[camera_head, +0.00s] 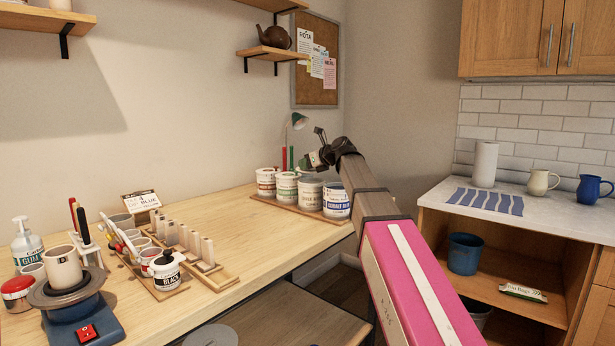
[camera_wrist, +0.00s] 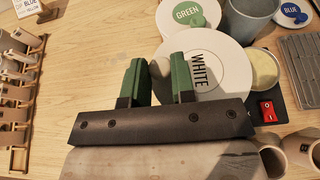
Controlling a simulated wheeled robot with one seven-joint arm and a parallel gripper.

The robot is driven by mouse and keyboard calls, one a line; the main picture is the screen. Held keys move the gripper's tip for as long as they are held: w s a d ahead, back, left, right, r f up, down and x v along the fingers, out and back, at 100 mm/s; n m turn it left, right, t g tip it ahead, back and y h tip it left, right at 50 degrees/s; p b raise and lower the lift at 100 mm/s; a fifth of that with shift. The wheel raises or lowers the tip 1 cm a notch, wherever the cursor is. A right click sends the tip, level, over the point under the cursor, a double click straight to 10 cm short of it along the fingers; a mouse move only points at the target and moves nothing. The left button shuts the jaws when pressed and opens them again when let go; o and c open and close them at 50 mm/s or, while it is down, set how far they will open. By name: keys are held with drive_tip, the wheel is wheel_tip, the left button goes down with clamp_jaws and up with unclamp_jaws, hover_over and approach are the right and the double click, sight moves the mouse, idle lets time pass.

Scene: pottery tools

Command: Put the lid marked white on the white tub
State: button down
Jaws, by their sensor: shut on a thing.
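The lid marked white (camera_wrist: 215,65) is a pale disc with black lettering, in the wrist view. My gripper (camera_wrist: 160,80), with green fingertips, is shut on it; what looks like its pale knob sits between the fingers, and the right finger hides part of the disc. In the head view, my gripper (camera_head: 318,158) is small and above the row of tubs at the back of the bench. The third tub from the left (camera_head: 311,194) seems to be the white tub, but its label is hard to read. Its neighbour is the cobalt blue tub (camera_head: 336,201).
A green lid (camera_wrist: 185,14), a blue lid (camera_wrist: 292,12) and a grey cup (camera_wrist: 245,18) show in the wrist view. A red tub (camera_head: 267,182) and a green tub (camera_head: 287,187) share the tubs' board. A desk lamp (camera_head: 298,121) stands behind. The bench middle (camera_head: 255,230) is clear.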

drive_tip(key=shift+w+d+f, duration=0.15)
drive_tip(key=shift+w+f, duration=0.05)
drive_tip(key=shift+f, duration=2)
drive_tip(key=c, duration=1)
unclamp_jaws()
drive_tip(key=shift+o, duration=0.2)
drive_tip(key=v, duration=1.2)
drive_tip(key=shift+r, duration=0.1)
